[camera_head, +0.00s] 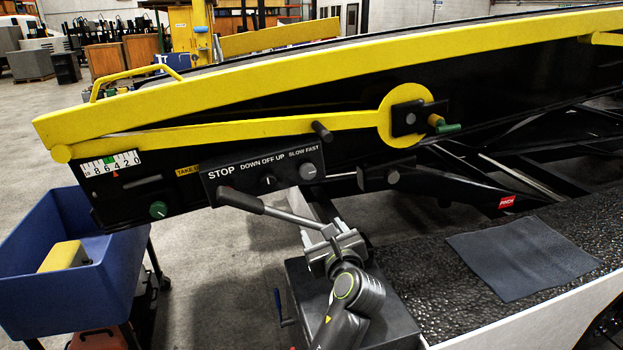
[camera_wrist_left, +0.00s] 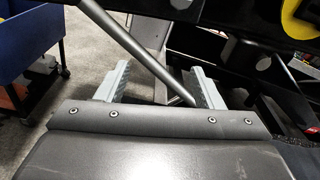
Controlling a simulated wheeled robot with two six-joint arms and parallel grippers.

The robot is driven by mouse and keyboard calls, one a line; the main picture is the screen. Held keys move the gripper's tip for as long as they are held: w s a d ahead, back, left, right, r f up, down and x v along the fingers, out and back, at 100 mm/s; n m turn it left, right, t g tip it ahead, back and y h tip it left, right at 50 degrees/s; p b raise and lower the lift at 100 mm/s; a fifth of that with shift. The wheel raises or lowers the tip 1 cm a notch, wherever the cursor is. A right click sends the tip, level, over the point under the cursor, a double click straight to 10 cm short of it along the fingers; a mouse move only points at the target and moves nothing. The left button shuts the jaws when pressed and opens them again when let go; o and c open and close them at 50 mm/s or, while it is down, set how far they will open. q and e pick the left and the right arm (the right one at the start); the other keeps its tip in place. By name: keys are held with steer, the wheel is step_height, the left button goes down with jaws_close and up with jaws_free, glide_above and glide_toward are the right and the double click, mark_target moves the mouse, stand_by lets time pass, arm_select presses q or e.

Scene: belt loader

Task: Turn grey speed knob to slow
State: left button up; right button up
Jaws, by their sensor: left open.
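The grey speed knob (camera_head: 308,170) is on the black control panel (camera_head: 232,181), below the "SLOW FAST" label at its right end. I cannot tell its exact setting. My left gripper (camera_head: 330,236) is below and slightly right of the knob, apart from it. In the left wrist view the gripper (camera_wrist_left: 160,75) is open, its two pale fingers apart. A grey lever rod (camera_head: 288,214) crosses in front of the panel's lower side towards the gripper. In the left wrist view the rod (camera_wrist_left: 152,62) runs slantwise across the gap between the fingers; contact is unclear. The knob is not clearly seen there.
A second knob (camera_head: 268,181) sits under "DOWN OFF UP", and a green knob (camera_head: 158,210) is further left. A yellow bar (camera_head: 250,127) with a dark peg (camera_head: 322,131) runs above the panel. A blue bin (camera_head: 30,290) stands left. A dark mat (camera_head: 520,258) lies right.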

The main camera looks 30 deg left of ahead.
arm_select(q)
step_height(320, 180, up, 5)
steer(key=w+d+m+y, duration=0.1)
steer(key=m, duration=0.1)
steer(key=p, duration=0.2)
glide_toward(309, 174)
steer(key=x, duration=0.9)
steer(key=shift+a, duration=0.15)
steer(key=c, duration=1)
